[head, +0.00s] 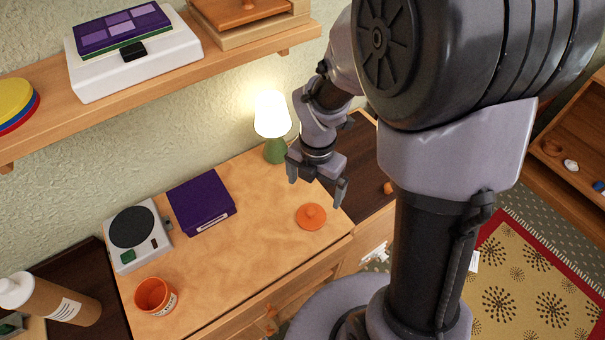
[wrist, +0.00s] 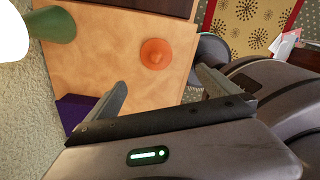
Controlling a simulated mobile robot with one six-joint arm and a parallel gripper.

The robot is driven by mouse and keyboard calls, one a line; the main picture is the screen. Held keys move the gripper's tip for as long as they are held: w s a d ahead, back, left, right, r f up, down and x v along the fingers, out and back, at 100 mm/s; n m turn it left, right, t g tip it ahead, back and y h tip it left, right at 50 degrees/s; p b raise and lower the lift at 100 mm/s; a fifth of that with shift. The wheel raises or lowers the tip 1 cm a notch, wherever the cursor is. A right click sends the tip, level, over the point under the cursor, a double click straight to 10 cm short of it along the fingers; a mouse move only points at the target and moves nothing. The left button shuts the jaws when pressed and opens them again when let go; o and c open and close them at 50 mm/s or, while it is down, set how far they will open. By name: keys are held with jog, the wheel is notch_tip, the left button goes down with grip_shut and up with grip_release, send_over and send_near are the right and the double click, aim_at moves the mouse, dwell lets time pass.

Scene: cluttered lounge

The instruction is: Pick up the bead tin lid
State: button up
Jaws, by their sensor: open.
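The bead tin lid (head: 311,216) is a round orange disc with a small knob on top. It lies flat, knob up, on the light wooden cabinet top near its right end. It also shows in the wrist view (wrist: 156,54), beyond the fingertips and between their lines. My gripper (head: 317,190) is open and empty, above the cabinet top and a little behind the lid, apart from it. Both fingers show in the wrist view (wrist: 162,86). An open orange tin (head: 155,295) with a pale label stands at the cabinet's front left.
A lit lamp (head: 272,127) with a green base stands behind my gripper. A purple box (head: 202,203) and a white device with a dark round plate (head: 135,235) stand to the left. The cabinet top (head: 240,265) is clear between tin and lid.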

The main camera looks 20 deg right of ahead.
aim_at(312, 210)
notch_tip(312, 210, down, 9)
jog(key=b, duration=0.3)
jog(key=f+b, duration=0.2)
jog(key=w+f+b, duration=0.1)
jog(key=f+b, duration=0.1)
jog(key=f, duration=0.1)
jog(key=shift+f, duration=0.3)
jog(key=shift+r, duration=0.2)
jog(key=shift+c, duration=0.2)
jog(key=c, duration=1.4)
